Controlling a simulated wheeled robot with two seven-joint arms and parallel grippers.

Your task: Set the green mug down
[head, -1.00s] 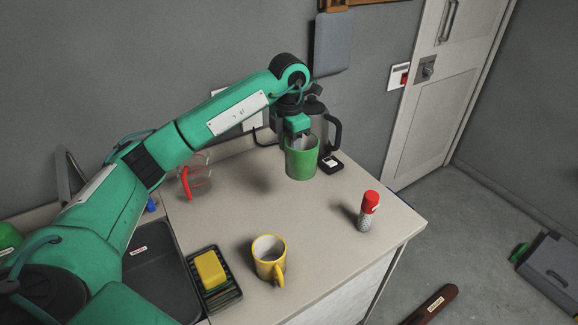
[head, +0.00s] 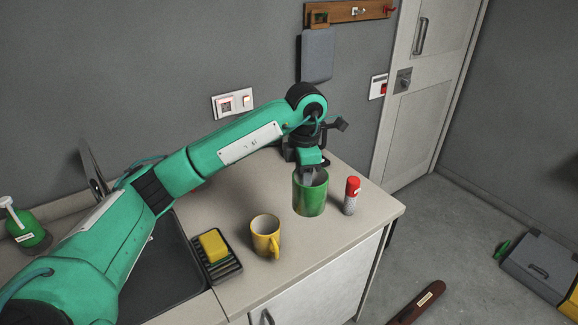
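The green mug (head: 310,197) is upright at the right part of the counter, just left of a red-capped canister. My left gripper (head: 312,177) comes down from above with its fingers at the mug's rim and appears shut on the mug's wall. The fingertips are partly hidden inside the mug. I cannot tell for sure whether the mug's base touches the counter or is slightly above it. My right gripper is not in view.
A yellow mug (head: 265,238) stands left of the green mug. The red-capped canister (head: 351,197) stands close on its right. A yellow sponge (head: 213,245) lies on a black rack beside the sink (head: 163,282). The counter (head: 310,249) is clear towards its front edge.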

